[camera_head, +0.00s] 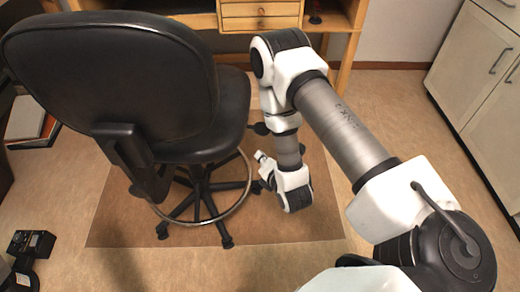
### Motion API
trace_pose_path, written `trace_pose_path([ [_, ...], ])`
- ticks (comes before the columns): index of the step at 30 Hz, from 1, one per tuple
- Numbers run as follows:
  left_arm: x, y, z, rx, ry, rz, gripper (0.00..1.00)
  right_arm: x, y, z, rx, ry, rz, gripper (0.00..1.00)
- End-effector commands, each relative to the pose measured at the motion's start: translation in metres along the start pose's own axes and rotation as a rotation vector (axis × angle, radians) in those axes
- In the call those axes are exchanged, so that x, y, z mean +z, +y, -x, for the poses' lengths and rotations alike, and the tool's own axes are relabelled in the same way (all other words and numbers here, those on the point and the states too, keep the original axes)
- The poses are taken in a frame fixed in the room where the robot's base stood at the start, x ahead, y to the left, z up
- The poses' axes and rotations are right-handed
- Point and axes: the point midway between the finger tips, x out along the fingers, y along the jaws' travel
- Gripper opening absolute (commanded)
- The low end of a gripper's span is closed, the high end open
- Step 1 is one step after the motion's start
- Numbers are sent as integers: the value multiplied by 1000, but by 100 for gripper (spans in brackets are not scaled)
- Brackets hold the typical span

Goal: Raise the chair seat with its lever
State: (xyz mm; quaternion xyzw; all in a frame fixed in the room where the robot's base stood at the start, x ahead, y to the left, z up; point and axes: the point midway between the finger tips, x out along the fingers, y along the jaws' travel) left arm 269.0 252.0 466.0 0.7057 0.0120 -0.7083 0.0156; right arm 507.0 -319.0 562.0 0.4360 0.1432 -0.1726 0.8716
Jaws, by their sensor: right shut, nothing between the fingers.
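The black office chair stands at the left, with its backrest (110,85) towards me. Its seat (232,105) shows to the right of the backrest, above a five-star base (205,195) with a foot ring (238,208). My right arm reaches in from the right, bends down beside the seat, and ends low near the ring. My right gripper (261,160) is small here, shut and empty, below the seat's right edge. A small dark piece (260,128) shows between the seat and my arm; I cannot tell whether it is the lever.
A wooden desk with drawers (260,10) stands behind the chair. White cabinets (478,70) line the right side. A brown floor mat (120,225) lies under the chair. The floor at right of the mat is partly clear.

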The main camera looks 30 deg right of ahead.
Motion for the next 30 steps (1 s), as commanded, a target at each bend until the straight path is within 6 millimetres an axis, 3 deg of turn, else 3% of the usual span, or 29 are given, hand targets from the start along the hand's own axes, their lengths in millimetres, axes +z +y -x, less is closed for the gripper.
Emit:
trace_pose_path([
  [1,0,0,-32,0,0,0,40,-16,-24,-14,-2,-7,-6,0],
  [3,0,0,-41,0,0,0,40,-19,-32,-17,-6,-10,-10,0],
  [11,0,0,-43,0,1,1,40,-18,-31,-32,-6,-11,-13,0],
  [23,0,0,-69,0,0,0,40,-19,-33,-118,-6,-10,-13,0],
  [30,0,0,-71,0,0,0,40,17,-32,-125,-9,-10,-16,0],
])
